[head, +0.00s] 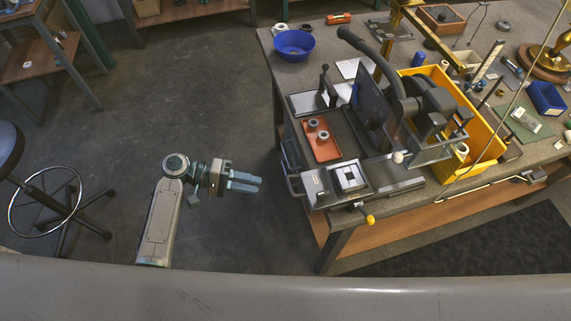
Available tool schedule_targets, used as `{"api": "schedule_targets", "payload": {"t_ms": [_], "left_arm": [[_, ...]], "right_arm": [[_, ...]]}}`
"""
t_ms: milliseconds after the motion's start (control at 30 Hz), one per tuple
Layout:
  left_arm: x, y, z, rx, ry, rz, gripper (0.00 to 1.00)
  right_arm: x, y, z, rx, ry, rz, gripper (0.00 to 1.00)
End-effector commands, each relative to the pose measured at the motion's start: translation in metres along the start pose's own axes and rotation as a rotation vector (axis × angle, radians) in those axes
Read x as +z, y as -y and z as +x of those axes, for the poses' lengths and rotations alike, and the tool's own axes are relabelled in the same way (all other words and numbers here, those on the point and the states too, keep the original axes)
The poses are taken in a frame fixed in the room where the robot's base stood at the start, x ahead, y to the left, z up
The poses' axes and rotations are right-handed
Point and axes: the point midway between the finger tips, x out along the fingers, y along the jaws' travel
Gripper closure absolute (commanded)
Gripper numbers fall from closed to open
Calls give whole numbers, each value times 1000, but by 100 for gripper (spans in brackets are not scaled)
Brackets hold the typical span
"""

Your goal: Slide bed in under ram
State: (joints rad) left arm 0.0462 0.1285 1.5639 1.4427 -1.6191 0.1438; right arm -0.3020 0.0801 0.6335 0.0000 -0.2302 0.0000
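A dark press (432,100) with a long black lever (368,52) stands on the workbench. A flat metal bed (396,178) lies at its front left, with a square block fixture (350,178) and a lighter plate (316,187) on it. A metal handle (293,187) sticks out at the bed's left end. The ram's lower end is hard to make out among the press parts. My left gripper (260,184) is left of the bench, empty and clear of the handle. Its fingers lie close together; I cannot tell if they are fully shut. My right gripper is out of view.
An orange tray (329,152) with small round parts lies behind the fixture. A yellow knob (370,220) projects from the bench front. A blue bowl (294,44) sits at the far left corner. Open floor surrounds my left arm.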

Motion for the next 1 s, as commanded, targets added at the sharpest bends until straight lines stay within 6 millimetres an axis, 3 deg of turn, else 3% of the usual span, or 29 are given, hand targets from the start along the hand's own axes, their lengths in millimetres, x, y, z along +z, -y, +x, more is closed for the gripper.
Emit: {"api": "schedule_targets", "payload": {"t_ms": [33,167,267,700,1000], "left_arm": [[3,-19,-4,25,26,21,67],[7,-34,-3,56,56,41,67],[8,-36,8,59,57,39,67],[12,-40,85,57,55,39,67],[12,-37,103,53,54,40,67]], "right_arm": [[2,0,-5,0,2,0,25],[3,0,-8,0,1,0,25],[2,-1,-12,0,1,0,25],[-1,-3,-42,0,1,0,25],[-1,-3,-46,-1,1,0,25]]}}
